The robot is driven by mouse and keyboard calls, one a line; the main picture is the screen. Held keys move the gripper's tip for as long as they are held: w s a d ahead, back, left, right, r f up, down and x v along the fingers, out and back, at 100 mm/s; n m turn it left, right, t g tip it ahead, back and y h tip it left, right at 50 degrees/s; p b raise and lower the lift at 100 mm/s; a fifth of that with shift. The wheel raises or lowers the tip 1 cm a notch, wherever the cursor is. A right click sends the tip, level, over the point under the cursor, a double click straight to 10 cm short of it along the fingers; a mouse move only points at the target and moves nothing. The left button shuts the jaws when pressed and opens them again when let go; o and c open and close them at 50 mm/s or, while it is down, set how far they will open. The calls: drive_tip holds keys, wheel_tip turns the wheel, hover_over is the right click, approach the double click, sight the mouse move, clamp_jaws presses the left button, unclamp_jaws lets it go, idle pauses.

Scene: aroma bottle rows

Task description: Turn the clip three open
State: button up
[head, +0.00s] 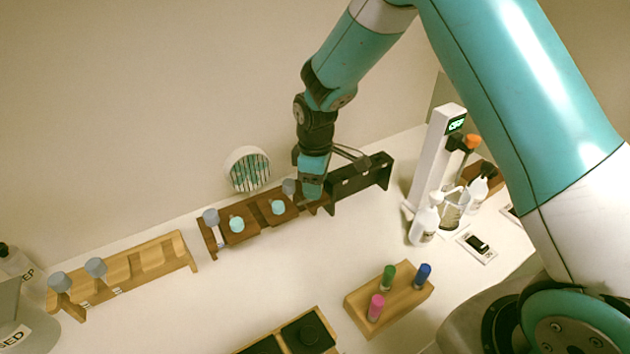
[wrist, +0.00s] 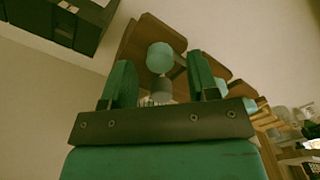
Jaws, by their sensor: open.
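The dark brown wooden rack (head: 255,226) stands on the counter against the wall. Two round turquoise clip knobs show on it in the head view, one toward the left (head: 236,224) and one in the middle (head: 278,207). My gripper (head: 313,192) is over the rack's right end and hides that part. In the wrist view my gripper (wrist: 162,78) is open, its two green fingers apart. A turquoise knob (wrist: 160,56) shows between the fingers, with a grey cap (wrist: 162,90) below it in the picture. I cannot tell whether the fingers touch the knob. No clip number is readable.
A black rack (head: 362,176) adjoins on the right, a light wooden rack (head: 150,262) with grey-capped bottles on the left. A round wall fixture (head: 248,170) is behind. A white dispenser (head: 437,150) and pump bottle (head: 425,222) stand right; a block with coloured vials (head: 408,293) stands in front.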

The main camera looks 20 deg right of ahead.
drive_tip(key=shift+f, duration=0.7)
drive_tip(key=c, duration=0.9)
